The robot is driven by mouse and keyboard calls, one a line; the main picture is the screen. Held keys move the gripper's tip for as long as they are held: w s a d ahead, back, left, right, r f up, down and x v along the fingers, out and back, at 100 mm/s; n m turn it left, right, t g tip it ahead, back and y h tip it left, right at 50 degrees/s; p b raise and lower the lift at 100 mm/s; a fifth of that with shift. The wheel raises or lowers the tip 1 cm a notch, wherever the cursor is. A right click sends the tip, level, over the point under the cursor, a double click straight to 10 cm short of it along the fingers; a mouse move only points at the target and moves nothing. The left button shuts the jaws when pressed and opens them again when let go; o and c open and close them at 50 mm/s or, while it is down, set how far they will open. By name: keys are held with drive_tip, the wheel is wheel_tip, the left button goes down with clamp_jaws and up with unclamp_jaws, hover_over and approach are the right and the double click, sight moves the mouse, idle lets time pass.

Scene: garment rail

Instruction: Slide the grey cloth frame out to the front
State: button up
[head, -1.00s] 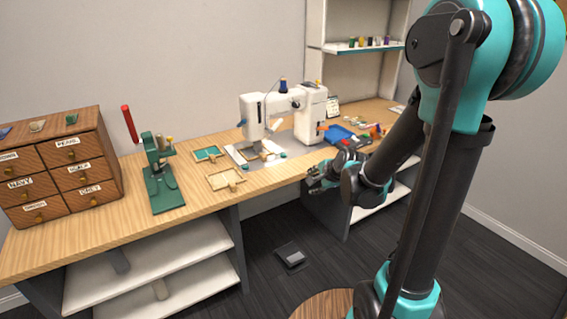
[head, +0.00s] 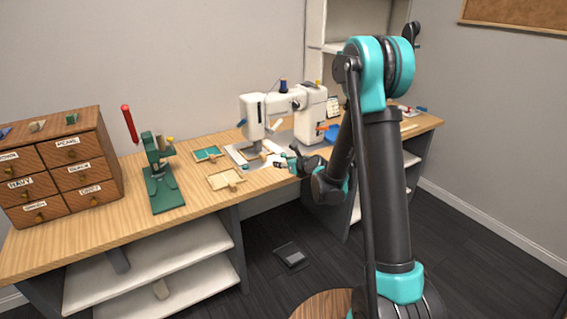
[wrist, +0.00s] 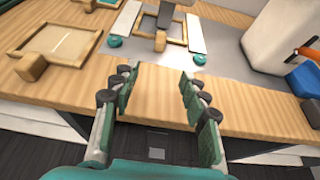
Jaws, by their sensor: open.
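A wooden frame (wrist: 178,39) with greyish cloth lies under the needle of the white sewing machine (head: 281,113), between two pale rails with teal knobs. Its wooden handle block (wrist: 160,42) points to the front. The frame also shows in the head view (head: 250,156), small and partly hidden by the machine. My gripper (wrist: 157,85) is open and empty, its fingers on either side of the handle's line. It is in front of the handle and apart from it, over the table's front edge. It shows in the head view (head: 282,162) in front of the machine.
A wooden frame with cream cloth (head: 224,180) and one with teal cloth (head: 208,154) lie left of the machine. A green press (head: 164,188) and a labelled drawer cabinet (head: 70,165) stand farther left. A blue item (wrist: 304,79) lies at right.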

sight(265, 158)
drive_tip(key=x, duration=1.7)
drive_tip(key=shift+w+a, duration=0.1)
drive_tip(key=shift+w, duration=0.05)
drive_tip(key=shift+c, duration=0.3)
clamp_jaws()
